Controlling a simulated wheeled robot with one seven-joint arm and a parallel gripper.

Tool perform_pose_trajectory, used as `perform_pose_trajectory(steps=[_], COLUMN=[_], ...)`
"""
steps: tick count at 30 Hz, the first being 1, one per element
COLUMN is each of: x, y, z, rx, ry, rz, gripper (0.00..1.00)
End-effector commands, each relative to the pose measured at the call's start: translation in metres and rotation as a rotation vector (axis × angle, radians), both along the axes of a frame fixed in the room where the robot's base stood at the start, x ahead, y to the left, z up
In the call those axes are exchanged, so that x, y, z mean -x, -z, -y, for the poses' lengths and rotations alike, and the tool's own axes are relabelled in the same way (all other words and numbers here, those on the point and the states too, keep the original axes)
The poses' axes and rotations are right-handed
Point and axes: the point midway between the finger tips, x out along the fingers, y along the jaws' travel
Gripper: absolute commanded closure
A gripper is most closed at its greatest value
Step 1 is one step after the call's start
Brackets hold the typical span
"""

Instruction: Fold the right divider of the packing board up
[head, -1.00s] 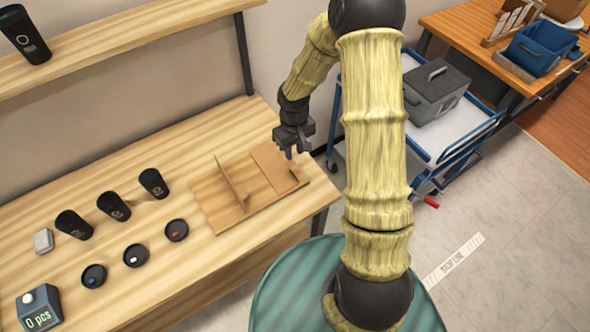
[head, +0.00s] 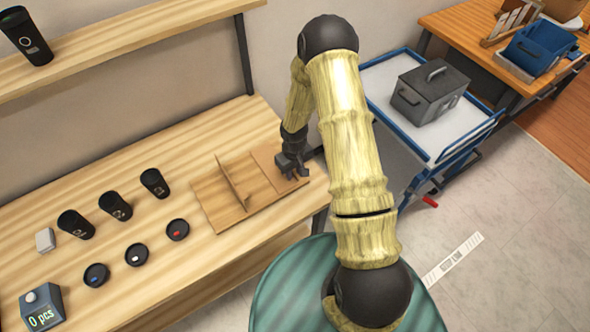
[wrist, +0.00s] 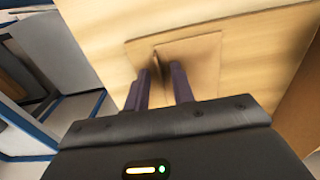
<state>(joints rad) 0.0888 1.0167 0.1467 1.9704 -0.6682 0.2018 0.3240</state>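The packing board (head: 210,200) is a flat brown sheet on the wooden bench near its right end. Its left divider (head: 232,183) stands upright across the board. The right divider (head: 267,168) looks flat or nearly flat, and my arm's end partly covers that side. My gripper (head: 291,174) is over the right part of the board, low and close to it. In the wrist view, the two dark fingers (wrist: 160,88) are apart, with the brown board (wrist: 195,62) beyond them and a thin raised edge near the left finger. I cannot tell whether they touch the board.
Several black cups, including one (head: 154,183), and black lids, including one (head: 178,229), stand left of the board. A counter box (head: 41,305) reading "0 pcs" is at the front left. A blue cart (head: 400,120) with a grey box (head: 430,93) stands to the right.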

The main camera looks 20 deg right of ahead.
Motion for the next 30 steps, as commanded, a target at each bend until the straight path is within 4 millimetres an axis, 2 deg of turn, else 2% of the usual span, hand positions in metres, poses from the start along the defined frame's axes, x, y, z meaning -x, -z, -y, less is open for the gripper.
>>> perform_pose_trajectory(steps=[2, 5, 6, 30], x=[0.0000, 0.0000, 0.0000, -0.0001], y=[-0.0001, -0.0002, -0.0002, -0.0005], z=[0.0000, 0.0001, 0.0001, 0.0005], rx=[0.000, 0.000, 0.000, 0.000], ry=[0.000, 0.000, 0.000, 0.001], rz=[0.000, 0.000, 0.000, 0.000], gripper=[0.79, 0.99, 1.00, 1.00])
